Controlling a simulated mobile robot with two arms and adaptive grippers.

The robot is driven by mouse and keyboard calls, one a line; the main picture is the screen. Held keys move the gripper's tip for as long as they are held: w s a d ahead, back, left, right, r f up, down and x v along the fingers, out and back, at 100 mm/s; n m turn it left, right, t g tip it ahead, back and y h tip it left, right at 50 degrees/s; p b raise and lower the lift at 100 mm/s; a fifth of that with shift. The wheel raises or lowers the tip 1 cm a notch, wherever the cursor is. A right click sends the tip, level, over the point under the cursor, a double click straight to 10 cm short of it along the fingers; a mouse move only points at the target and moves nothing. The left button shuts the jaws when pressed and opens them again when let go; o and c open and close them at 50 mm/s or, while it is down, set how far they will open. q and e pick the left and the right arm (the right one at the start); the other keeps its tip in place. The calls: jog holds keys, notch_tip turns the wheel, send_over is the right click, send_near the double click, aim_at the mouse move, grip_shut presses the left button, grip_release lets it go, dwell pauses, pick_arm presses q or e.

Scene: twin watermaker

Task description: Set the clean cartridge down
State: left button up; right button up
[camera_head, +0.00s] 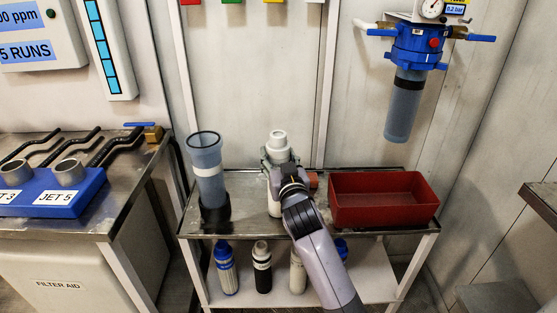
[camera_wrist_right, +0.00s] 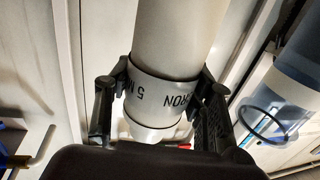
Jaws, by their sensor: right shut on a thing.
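The clean cartridge (camera_head: 277,138) is white and upright over the middle of the trolley's top shelf (camera_head: 255,222). My right gripper (camera_head: 279,163) is shut on it around its upper part; my arm hides part of it. Its lower end is at or just above the shelf; I cannot tell whether it touches. In the right wrist view, the cartridge (camera_wrist_right: 175,35) passes between both fingers, which grip a grey band (camera_wrist_right: 160,95) with upside-down "5 MICRON" lettering, partly hidden. My left gripper is not in view.
A clear filter bowl (camera_head: 208,170) stands left on the trolley, and a red bin (camera_head: 385,210) right. Several cartridges, including a blue-capped one (camera_head: 226,268), stand on the lower shelf. The blue filter housing (camera_head: 418,50) hangs on the wall. A steel bench (camera_head: 120,195) is left.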

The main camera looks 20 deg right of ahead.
dwell(0.3)
jog(key=o, duration=1.6)
jog(key=shift+o, duration=0.2)
